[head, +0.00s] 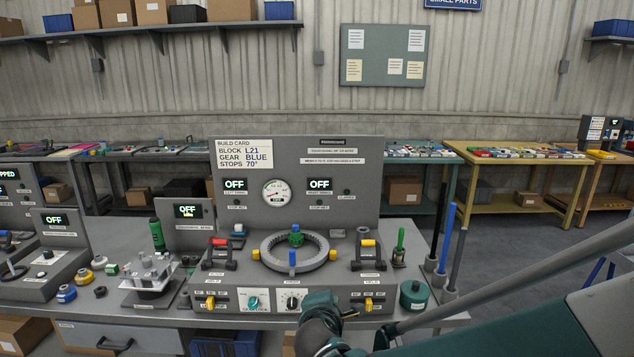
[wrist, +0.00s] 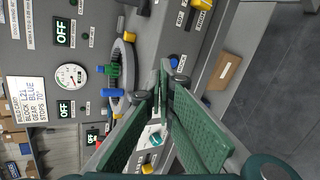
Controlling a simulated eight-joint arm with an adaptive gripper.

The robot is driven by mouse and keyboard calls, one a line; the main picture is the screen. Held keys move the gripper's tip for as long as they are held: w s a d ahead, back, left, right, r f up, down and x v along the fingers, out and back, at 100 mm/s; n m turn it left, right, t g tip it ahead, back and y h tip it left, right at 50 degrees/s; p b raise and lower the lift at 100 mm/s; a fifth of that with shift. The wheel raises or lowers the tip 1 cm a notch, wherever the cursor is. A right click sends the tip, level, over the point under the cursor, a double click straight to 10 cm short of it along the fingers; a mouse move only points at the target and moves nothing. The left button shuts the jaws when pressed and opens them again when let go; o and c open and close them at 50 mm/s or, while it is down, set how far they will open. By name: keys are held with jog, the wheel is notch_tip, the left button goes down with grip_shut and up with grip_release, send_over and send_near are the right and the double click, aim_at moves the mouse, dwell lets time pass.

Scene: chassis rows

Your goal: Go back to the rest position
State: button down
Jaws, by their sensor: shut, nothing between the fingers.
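My gripper shows in the wrist view (wrist: 167,82) as two green-padded fingers that come together at their tips, with nothing between them. In the head view my teal wrist is low at the front edge of the bench (head: 130,309), in front of the grey ring fixture (head: 327,255); the fingertips are not clear there. The ring holds a green part (head: 296,236) and a blue peg (head: 292,258), with yellow blocks at its sides. In the wrist view the ring (wrist: 128,55) is just left of the fingertips, apart from them as far as I can tell.
A red-handled clamp (head: 219,243) and a yellow-handled clamp (head: 368,243) flank the ring. An upright panel (head: 340,215) with OFF displays and a gauge stands behind. A teal round container (head: 413,294) sits at the right. Open floor lies beyond the bench's right end.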

jog(key=s+d+r+m+g+p, duration=0.1)
jog(key=s+d+r+m+g, duration=0.25)
jog(key=s+d+m, duration=0.9)
jog(key=s+d+r+m+g, duration=0.1)
jog(key=s+d+m, duration=0.2)
jog(key=s, duration=0.4)
jog(key=s+d+r+m+g+y+p, duration=0.1)
jog(key=s+d+m, duration=0.3)
jog(key=s, duration=0.3)
jog(key=shift+s+r+m, duration=0.35)
